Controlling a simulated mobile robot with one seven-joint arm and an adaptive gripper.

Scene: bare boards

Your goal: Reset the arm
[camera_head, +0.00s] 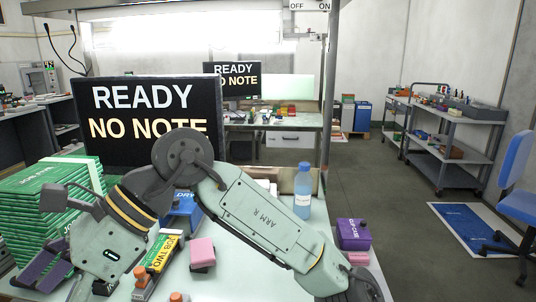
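My pale green arm, marked "ARM R", rises from the lower right, bends at a dark round joint above the table and runs down to the lower left. My gripper (45,266) is at the lower left, in front of a stack of green boxes (45,190). Its dark end parts are partly cut off and overlap the bench clutter, so I cannot tell whether it is open or holds anything. A black monitor (150,97) behind the arm reads "READY" and "NO NOTE"; the arm covers part of its lower edge.
On the bench (228,276) are a yellow-green box marked "JOB TWO" (160,252), a pink block (202,252), a blue bin (182,213) and a blue bottle (303,192). A purple box (353,234) is at the right. Open floor (385,190) lies beyond, before a grey shelf cart (455,140).

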